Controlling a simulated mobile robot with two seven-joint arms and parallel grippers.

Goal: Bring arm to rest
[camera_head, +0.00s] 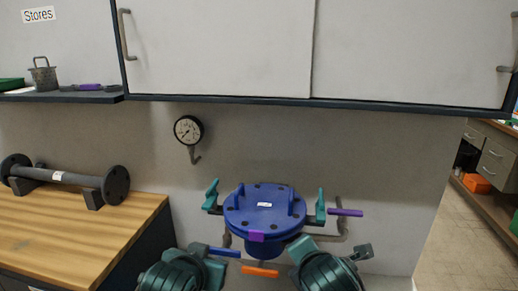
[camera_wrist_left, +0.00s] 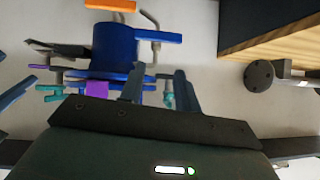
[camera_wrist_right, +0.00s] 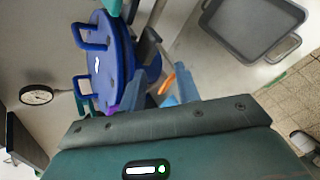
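My left arm (camera_head: 180,272) and right arm (camera_head: 325,270) come in at the bottom of the head view, in front of the blue lidded vessel (camera_head: 265,212). Neither gripper visibly holds anything. The vessel also shows in both wrist views (camera_wrist_left: 113,45) (camera_wrist_right: 108,58).
A wooden worktop (camera_head: 60,235) with a flanged pipe (camera_head: 70,180) stands at left. Wall cupboards (camera_head: 220,45) hang above a pressure gauge (camera_head: 188,130). Purple (camera_head: 345,212), blue (camera_head: 225,252) and orange (camera_head: 260,271) handles surround the vessel. Open floor (camera_head: 465,240) lies at right.

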